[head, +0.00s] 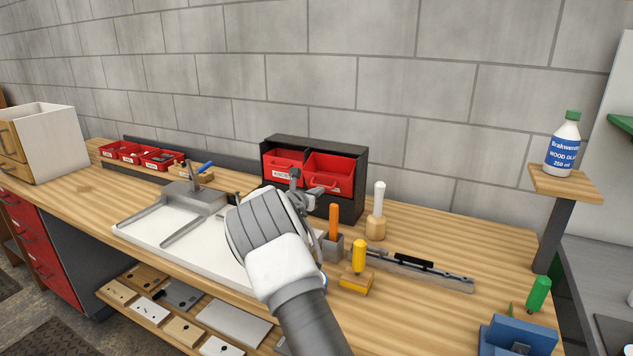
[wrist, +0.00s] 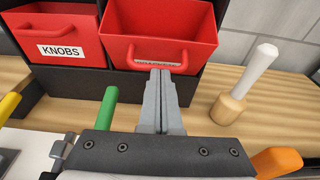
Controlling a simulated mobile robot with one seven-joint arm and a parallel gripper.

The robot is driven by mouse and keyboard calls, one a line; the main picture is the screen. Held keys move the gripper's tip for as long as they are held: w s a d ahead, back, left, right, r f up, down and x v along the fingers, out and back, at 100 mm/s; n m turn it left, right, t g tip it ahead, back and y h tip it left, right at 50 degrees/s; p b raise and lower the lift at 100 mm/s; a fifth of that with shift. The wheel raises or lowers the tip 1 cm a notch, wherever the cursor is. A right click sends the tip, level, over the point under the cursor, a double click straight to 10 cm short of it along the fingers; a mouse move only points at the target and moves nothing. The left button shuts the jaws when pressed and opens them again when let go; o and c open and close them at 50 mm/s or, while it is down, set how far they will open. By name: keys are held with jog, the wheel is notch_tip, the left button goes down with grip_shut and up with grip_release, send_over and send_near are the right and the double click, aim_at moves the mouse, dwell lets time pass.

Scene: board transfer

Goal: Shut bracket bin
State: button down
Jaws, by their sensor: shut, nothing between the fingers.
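The black cabinet (head: 360,190) holds two red bins side by side. The right bin (head: 330,168) stands out of the cabinet front with its open top showing; in the wrist view (wrist: 165,22) its label is mostly hidden behind its handle and my fingers, so I cannot read it. The left bin (head: 283,163) reads KNOBS and shows in the wrist view (wrist: 55,20), sitting further back. My gripper (wrist: 163,72) is shut and empty, its fingertips at the right bin's handle (wrist: 150,60). I cannot tell whether they touch it. In the head view my gripper (head: 316,188) is in front of the bins.
A white-handled mallet (head: 377,205) stands right of the cabinet. Orange-handled (head: 334,220) and yellow-handled (head: 359,255) tools stand in front. A white board (head: 150,232) with a grey fixture lies to the left. Small red bins (head: 160,160) sit further left. A glue bottle (head: 564,145) stands on a raised shelf at right.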

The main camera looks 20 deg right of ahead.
aim_at(326, 176)
jog(key=shift+g+y, duration=0.6)
jog(key=shift+w+d+r+p, duration=0.35)
jog(key=shift+r+p, duration=0.2)
jog(key=shift+p, duration=0.8)
jog(key=shift+w+d+r+p, duration=0.3)
jog(key=shift+r+p, duration=0.2)
jog(key=shift+p, duration=0.85)
jog(key=shift+w+d+r+p, duration=0.35)
jog(key=shift+r+p, duration=0.2)
jog(key=shift+p, duration=0.8)
jog(key=shift+w+d+r, duration=0.1)
jog(key=shift+r, duration=0.15)
